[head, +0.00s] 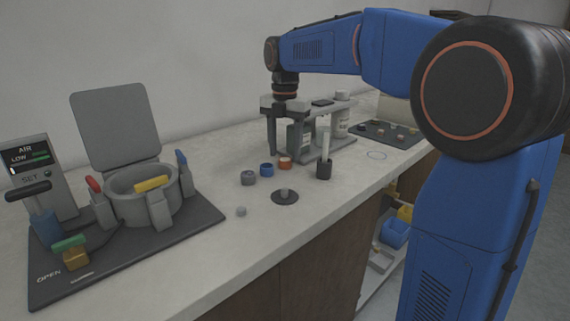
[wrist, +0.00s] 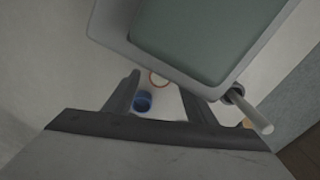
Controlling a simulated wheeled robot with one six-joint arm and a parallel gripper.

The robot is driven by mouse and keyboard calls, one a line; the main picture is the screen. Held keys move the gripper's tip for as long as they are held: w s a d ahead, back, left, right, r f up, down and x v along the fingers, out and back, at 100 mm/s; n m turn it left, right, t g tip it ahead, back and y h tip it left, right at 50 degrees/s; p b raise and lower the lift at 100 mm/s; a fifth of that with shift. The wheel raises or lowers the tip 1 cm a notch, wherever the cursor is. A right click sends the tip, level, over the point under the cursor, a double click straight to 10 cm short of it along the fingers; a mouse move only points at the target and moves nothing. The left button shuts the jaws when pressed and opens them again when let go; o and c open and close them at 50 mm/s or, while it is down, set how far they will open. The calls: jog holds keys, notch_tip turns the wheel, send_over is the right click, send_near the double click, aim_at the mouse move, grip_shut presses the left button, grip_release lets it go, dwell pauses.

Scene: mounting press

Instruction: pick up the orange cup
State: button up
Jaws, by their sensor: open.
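The small orange cup (head: 285,163) stands on the light worktop in the head view, just right of a blue cup (head: 267,169). In the wrist view the orange cup (wrist: 153,84) shows as a rim between my fingers, partly cut off by a large grey-green shape. The blue cup (wrist: 142,101) is also there, close to the left finger. My gripper (head: 285,146) points down over the cups with its fingers apart and nothing held. In the wrist view my gripper (wrist: 160,86) is likewise open. The exact height above the orange cup is hard to tell.
A grey cup (head: 248,178) stands left of the blue one. A dark holder with a pale rod (head: 324,168) stands to the right, a dark disc (head: 285,197) in front. The mounting press (head: 143,190) is at left.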

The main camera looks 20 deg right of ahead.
jog(key=shift+f, duration=0.8)
jog(key=c, duration=1.1)
jog(key=shift+r, duration=0.1)
